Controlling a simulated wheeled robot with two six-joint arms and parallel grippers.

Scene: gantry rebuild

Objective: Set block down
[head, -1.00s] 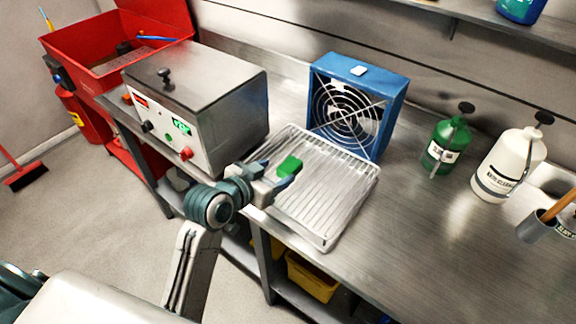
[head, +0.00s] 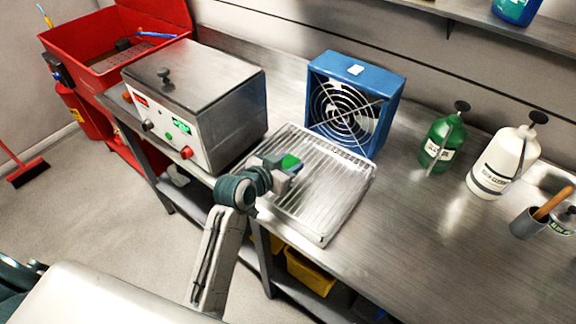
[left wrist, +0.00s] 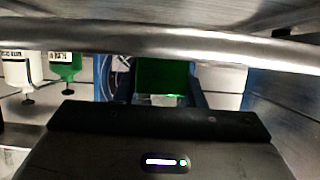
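The green block (head: 291,162) is between the fingers of my left gripper (head: 284,168), over the left part of the wire rack tray (head: 345,212). In the left wrist view, which is upside down, the green block (left wrist: 162,76) sits between the two fingers (left wrist: 160,98). The gripper looks shut on it. The gripper is low over the rack; I cannot tell whether the block touches the wires. My right gripper is not in view.
A steel heated bath (head: 200,100) stands left of the rack and a blue fan (head: 355,105) behind it. Green (head: 441,140) and white (head: 503,162) pump bottles stand to the right. The bench (head: 420,235) right of the rack is clear.

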